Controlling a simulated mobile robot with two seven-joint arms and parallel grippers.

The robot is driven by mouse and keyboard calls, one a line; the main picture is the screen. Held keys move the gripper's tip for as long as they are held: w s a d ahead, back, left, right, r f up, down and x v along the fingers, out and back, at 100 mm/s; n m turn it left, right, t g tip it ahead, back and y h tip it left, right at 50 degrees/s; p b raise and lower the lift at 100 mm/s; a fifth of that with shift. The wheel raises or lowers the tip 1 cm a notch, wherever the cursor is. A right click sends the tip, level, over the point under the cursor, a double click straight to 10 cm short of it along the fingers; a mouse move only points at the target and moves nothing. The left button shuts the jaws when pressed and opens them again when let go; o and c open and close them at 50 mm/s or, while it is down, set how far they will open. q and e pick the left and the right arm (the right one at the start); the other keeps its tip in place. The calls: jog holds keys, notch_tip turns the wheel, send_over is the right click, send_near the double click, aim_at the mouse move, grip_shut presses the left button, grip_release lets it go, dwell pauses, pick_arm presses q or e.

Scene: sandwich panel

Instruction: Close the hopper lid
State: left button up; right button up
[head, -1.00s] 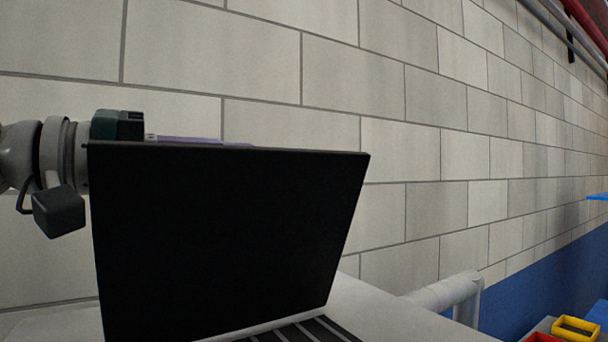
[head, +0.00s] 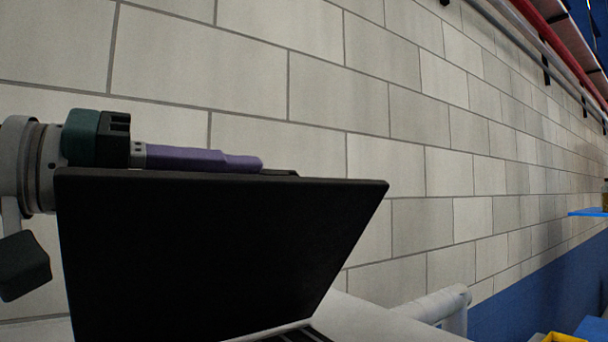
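The hopper lid (head: 215,255) is a large black panel standing open and tilted, its top edge leaning toward me. Dark slats of the hopper opening (head: 290,335) show at the bottom, below the lid's lower edge. My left gripper (head: 270,170) comes in from the left behind the lid's top edge, with its purple finger lying along that edge. It looks close to or touching the back of the lid; contact is hidden. The lid hides much of the fingers, so I cannot tell whether they are open. My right gripper is not in view.
A pale block wall (head: 420,130) runs behind the hopper. A white surface (head: 370,320) and a white pipe (head: 435,305) are to the right of the lid. A yellow bin (head: 562,338) is at the lower right, and a blue shelf (head: 588,212) is at the right edge.

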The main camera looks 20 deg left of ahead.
aim_at(99, 170)
pick_arm(q)
jog(key=o, duration=0.5)
jog(key=shift+c, duration=0.2)
jog(key=b+v, duration=0.4)
jog(key=v, duration=0.4)
jog(key=shift+s+a+f, duration=0.15)
jog(key=shift+a+f, duration=0.05)
jog(key=shift+a, duration=0.05)
jog(key=shift+s+a+r+b, duration=0.2)
jog(key=shift+s+a+b, duration=0.2)
jog(key=shift+s, duration=0.2)
